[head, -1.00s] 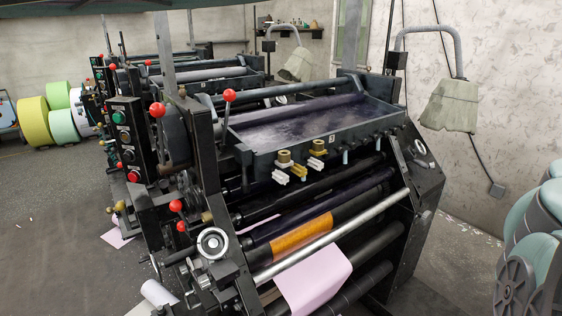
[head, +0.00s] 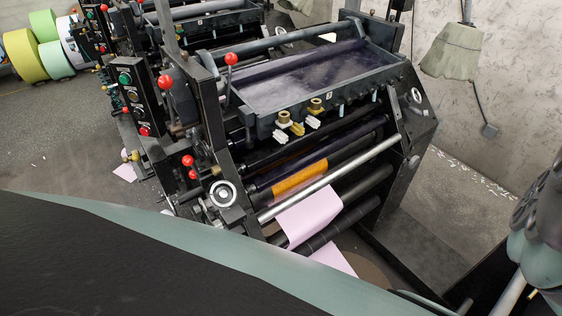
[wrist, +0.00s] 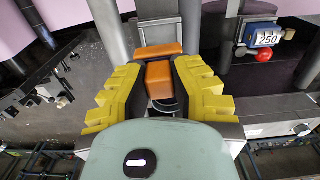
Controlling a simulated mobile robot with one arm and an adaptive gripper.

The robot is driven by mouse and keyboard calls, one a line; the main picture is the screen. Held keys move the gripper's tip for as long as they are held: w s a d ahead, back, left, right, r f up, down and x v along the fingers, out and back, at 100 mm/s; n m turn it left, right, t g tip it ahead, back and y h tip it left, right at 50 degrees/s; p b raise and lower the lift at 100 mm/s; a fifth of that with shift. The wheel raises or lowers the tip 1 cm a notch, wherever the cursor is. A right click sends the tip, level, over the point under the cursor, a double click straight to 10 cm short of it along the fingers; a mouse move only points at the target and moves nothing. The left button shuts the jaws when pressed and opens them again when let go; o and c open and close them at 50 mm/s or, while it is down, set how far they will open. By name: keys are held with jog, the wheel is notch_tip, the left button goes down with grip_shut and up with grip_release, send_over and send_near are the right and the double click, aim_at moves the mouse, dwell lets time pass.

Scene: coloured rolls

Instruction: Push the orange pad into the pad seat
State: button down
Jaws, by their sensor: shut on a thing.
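In the wrist view, my gripper (wrist: 159,72) has two black fingers with ridged yellow pads. It is shut on the orange pad (wrist: 160,80), whose lower part lies between the fingertips. An orange upper part (wrist: 160,50) shows just beyond it; I cannot tell whether this is the same piece. Past the orange is a grey metal block (wrist: 158,32) between two grey uprights; I cannot tell whether it is the pad seat or whether the pad touches it. The head view does not clearly show the gripper or the pad.
The printing press (head: 320,90) fills the middle of the head view, with an orange band (head: 300,178) on a roller and pink sheet (head: 310,210) below. In the wrist view, a blue counter reading 250 (wrist: 262,36) and a red knob (wrist: 238,54) are at the right.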

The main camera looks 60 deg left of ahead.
jog(key=shift+s+d+f, duration=0.1)
jog(key=shift+s, duration=0.15)
jog(key=shift+w+f+b, duration=0.1)
jog(key=shift+w+b, duration=0.05)
jog(key=shift+b, duration=0.2)
notch_tip(320, 180, down, 6)
jog(key=b, duration=0.5)
jog(key=shift+r, duration=0.2)
jog(key=shift+f, duration=0.2)
dwell(0.4)
jog(key=shift+f, duration=0.3)
jog(key=shift+f, duration=0.6)
dwell(1.6)
jog(key=c, duration=0.9)
grip_release()
